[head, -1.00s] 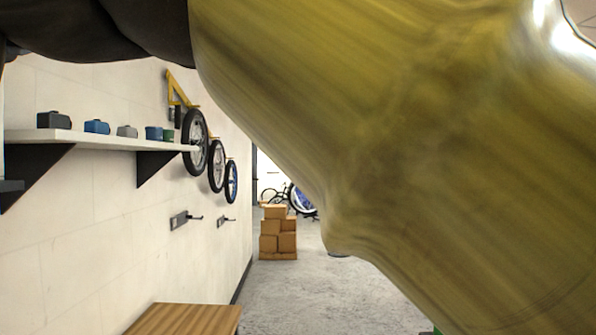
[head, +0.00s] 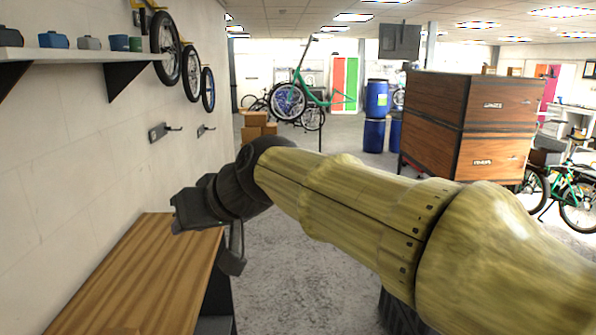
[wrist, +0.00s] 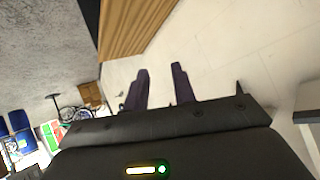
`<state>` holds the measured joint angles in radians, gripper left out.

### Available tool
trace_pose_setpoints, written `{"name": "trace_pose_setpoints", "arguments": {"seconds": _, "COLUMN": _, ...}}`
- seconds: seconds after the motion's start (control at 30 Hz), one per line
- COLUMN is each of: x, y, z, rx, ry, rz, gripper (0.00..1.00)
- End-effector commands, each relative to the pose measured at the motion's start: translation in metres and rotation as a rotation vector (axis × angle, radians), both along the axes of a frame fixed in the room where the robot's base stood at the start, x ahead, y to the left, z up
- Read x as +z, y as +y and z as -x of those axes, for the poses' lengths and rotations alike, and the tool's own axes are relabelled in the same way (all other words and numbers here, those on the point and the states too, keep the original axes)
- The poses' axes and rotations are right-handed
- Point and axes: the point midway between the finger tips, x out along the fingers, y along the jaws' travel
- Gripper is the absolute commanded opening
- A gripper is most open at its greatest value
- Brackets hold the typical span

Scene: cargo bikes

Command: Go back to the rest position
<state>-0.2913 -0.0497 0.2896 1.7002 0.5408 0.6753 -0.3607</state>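My gripper (wrist: 160,69) shows two dark fingers standing apart in the wrist view, with nothing between them. It is open and empty. In the head view my arm reaches from the lower right to the middle left, and its dark end (head: 205,207) is near the right edge of the wooden bench top (head: 140,275). The fingertips cannot be made out clearly there. In the wrist view the bench top (wrist: 130,25) lies beyond the fingers, with a gap between.
A wall shelf (head: 75,54) holds several small boxes at the upper left. Wheels (head: 166,47) and hooks (head: 160,132) are on the wall. Cardboard boxes (head: 255,120) stand behind my arm. A large wooden cargo box (head: 470,110) stands at right. Grey floor (head: 290,285) shows beside the bench.

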Motion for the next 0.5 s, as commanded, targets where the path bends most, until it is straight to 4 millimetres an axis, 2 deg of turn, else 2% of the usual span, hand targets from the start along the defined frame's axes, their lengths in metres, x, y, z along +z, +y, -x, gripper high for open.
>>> {"name": "trace_pose_setpoints", "arguments": {"seconds": 0.03, "x": -0.021, "y": -0.021, "z": -0.012, "rx": -0.057, "ry": 0.033, "rz": 0.04, "gripper": 0.26}}
{"name": "trace_pose_setpoints", "arguments": {"seconds": 0.1, "x": -0.051, "y": -0.05, "z": -0.024, "rx": -0.132, "ry": 0.074, "rz": 0.091, "gripper": 0.26}}
{"name": "trace_pose_setpoints", "arguments": {"seconds": 0.23, "x": -0.105, "y": -0.108, "z": -0.035, "rx": -0.263, "ry": 0.153, "rz": 0.182, "gripper": 0.26}}
{"name": "trace_pose_setpoints", "arguments": {"seconds": 0.37, "x": -0.156, "y": -0.169, "z": -0.031, "rx": -0.386, "ry": 0.236, "rz": 0.271, "gripper": 0.26}}
{"name": "trace_pose_setpoints", "arguments": {"seconds": 0.5, "x": -0.207, "y": -0.234, "z": -0.006, "rx": -0.508, "ry": 0.337, "rz": 0.36, "gripper": 0.26}}
